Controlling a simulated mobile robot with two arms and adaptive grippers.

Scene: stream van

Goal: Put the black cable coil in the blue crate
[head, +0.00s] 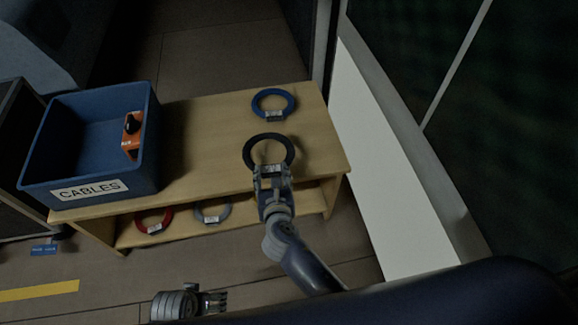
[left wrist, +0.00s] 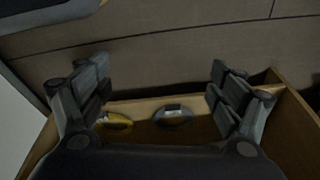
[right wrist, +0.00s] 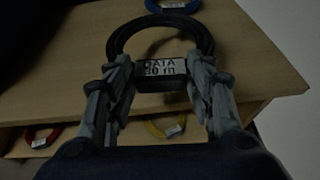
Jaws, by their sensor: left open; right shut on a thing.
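The black cable coil (head: 268,149) is at the right part of the wooden bench top. It also shows in the right wrist view (right wrist: 160,31), with a white label reading "DATA" (right wrist: 165,68). My right gripper (head: 271,176) is shut on the coil at its labelled near side. I cannot tell whether the coil touches the bench or is slightly raised. The blue crate (head: 90,170), labelled "CABLES", stands at the left end of the bench. An orange box with a black knob (head: 131,135) is inside it. My left gripper (head: 214,302) is open and empty, low in front of the bench.
A blue coil (head: 273,104) lies on the bench top (head: 205,140) behind the black coil. Red (head: 153,222) and grey (head: 212,211) coils lie on the lower shelf; a yellow coil (right wrist: 165,127) shows there too. The bench top between crate and black coil is clear.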

